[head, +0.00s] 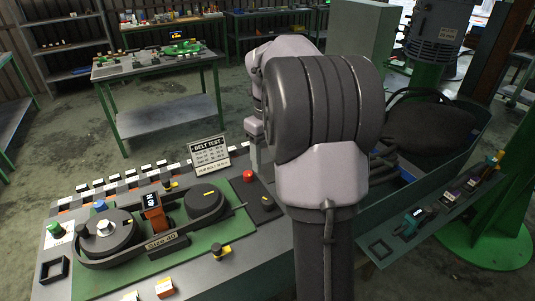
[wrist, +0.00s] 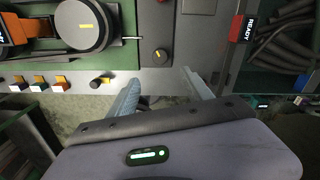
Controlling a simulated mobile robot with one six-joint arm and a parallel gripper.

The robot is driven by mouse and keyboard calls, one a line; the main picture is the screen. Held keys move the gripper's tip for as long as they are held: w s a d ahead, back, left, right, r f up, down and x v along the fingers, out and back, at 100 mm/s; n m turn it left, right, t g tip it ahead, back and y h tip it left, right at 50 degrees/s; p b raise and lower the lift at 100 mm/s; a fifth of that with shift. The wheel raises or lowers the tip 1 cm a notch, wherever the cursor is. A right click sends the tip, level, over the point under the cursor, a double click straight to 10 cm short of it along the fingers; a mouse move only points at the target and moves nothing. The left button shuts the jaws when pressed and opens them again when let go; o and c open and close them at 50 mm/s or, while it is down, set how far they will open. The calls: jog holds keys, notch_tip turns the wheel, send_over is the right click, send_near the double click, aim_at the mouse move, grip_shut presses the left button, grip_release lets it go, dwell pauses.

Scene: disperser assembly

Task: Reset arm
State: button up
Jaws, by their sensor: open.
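My arm (head: 320,130) rises through the middle of the head view and hides part of the bench behind it. My gripper (wrist: 160,77) shows in the wrist view with its two grey fingers spread apart. Nothing is between the fingers. They are over the front edge of the bench, near a small black knob (wrist: 160,56). I cannot tell how far above the bench they are. In the head view the gripper is mostly hidden behind my arm.
The bench holds a belt tester (head: 106,232) with two pulleys, a "BELT TEST" sign (head: 209,153) and a red button (head: 248,176). A dark bin (head: 470,144) with black belts is at right. A green-legged table (head: 160,66) stands behind, with open floor between.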

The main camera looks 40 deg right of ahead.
jog(key=shift+a, duration=0.1)
jog(key=s+a+r+n+t+b, duration=0.1)
jog(key=s+a+r+n, duration=0.1)
jog(key=a+n, duration=0.55)
jog(key=s+a+r+n+t+b, duration=0.1)
jog(key=s+a+r+n+t, duration=0.15)
jog(key=a+n, duration=0.45)
jog(key=s+a+f+n+t+y, duration=0.1)
jog(key=s+a+f+n, duration=0.1)
jog(key=s+a+n, duration=0.4)
jog(key=s+a+f+n+t+y, duration=0.1)
jog(key=s+a+n, duration=0.6)
jog(key=a+n, duration=0.3)
jog(key=shift+f+n+b, duration=0.35)
jog(key=shift+n, duration=0.2)
